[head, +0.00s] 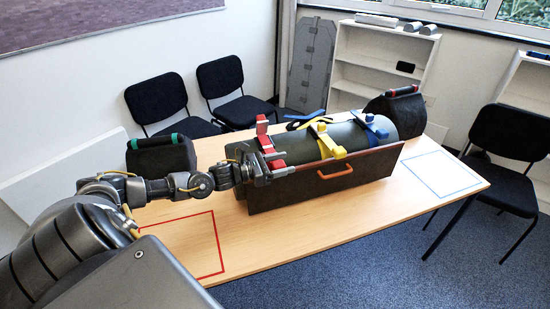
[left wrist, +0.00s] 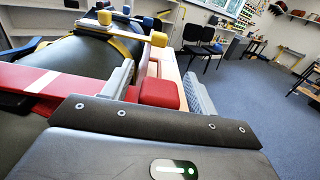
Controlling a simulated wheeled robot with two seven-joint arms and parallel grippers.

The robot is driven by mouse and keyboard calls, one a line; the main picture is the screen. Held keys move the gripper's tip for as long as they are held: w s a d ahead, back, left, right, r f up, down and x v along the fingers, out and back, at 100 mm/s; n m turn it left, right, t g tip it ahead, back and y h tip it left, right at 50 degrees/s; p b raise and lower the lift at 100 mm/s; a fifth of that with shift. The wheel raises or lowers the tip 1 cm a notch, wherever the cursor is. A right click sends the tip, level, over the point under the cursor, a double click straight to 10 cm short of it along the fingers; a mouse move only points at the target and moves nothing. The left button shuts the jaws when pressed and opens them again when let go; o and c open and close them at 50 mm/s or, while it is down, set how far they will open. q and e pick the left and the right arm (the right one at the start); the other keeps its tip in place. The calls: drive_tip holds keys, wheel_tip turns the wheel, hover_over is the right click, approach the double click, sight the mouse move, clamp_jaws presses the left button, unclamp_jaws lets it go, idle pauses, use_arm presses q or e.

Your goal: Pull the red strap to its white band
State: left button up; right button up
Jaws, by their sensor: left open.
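The red strap (head: 265,140) crosses the near-left end of a dark green cylinder (head: 315,145) that lies in a dark cradle on the table. In the left wrist view the red strap (left wrist: 90,82) runs in from the left, with a white band (left wrist: 42,82) across it and a red block-shaped end (left wrist: 160,93). My left gripper (head: 280,167) is at the front side of the cradle, by the strap's end. In the wrist view its open grey fingers (left wrist: 158,88) stand either side of the red end. Contact cannot be told. My right gripper is not in view.
Yellow (head: 327,140) and blue (head: 376,129) straps cross the cylinder farther right. The cradle's front panel has an orange handle (head: 335,171). Dark bags with a green handle (head: 160,153) and a red handle (head: 398,105) stand on the table (head: 300,228). The table front is clear.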

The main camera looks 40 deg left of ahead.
use_arm(q)
drive_tip(key=b+v, duration=0.2)
drive_tip(key=v, duration=0.8)
drive_tip(key=shift+s+b, duration=0.3)
drive_tip(key=shift+b, duration=0.05)
drive_tip(key=shift+a, duration=0.1)
